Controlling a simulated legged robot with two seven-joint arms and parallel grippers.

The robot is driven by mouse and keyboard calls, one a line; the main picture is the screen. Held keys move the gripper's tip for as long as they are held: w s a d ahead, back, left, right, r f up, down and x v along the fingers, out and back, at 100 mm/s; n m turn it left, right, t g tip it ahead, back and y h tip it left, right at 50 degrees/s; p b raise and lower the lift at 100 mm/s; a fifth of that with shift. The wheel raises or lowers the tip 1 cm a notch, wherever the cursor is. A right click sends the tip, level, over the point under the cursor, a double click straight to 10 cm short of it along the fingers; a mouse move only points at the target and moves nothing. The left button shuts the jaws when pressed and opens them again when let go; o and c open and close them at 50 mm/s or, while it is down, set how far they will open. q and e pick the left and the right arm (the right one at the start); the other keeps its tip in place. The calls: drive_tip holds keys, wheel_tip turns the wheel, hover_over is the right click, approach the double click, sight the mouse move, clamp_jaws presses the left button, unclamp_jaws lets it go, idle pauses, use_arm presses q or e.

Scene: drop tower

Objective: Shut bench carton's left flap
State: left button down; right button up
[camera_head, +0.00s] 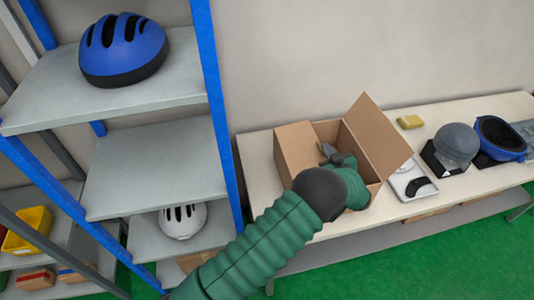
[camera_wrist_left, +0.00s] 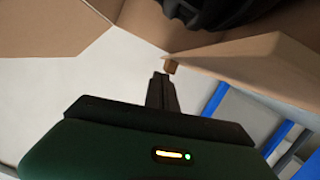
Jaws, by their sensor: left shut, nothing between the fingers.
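The brown carton (camera_head: 327,128) stands open on the bench, partly hidden behind my left arm. Its right flap (camera_head: 379,135) stands up and leans outward to the right. A cardboard panel (camera_head: 295,149) shows at its left side; I cannot tell whether it is the left flap or the wall. My left gripper (camera_head: 327,151) is shut and empty, over the carton's opening. In the left wrist view, the closed fingers (camera_wrist_left: 161,92) point between cardboard at upper left (camera_wrist_left: 55,25) and a cardboard panel at right (camera_wrist_left: 262,62). My right gripper is out of view.
The bench (camera_head: 259,170) also holds a yellow block (camera_head: 410,121), a white tray (camera_head: 405,180), a grey dome (camera_head: 457,142) and a blue-rimmed item (camera_head: 500,135) right of the carton. A blue-posted shelf with a blue helmet (camera_head: 122,50) stands at left.

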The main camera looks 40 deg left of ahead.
use_arm(q)
drive_tip(key=shift+w+a+f+b, duration=0.15)
drive_tip(key=shift+f+b, duration=0.15)
drive_tip(key=shift+f, duration=0.2)
drive_tip(key=shift+a+f+b, duration=0.15)
drive_tip(key=shift+f+b, duration=0.1)
drive_tip(key=shift+f, duration=0.25)
drive_tip(key=shift+d+f, duration=0.15)
drive_tip(key=shift+d, duration=0.15)
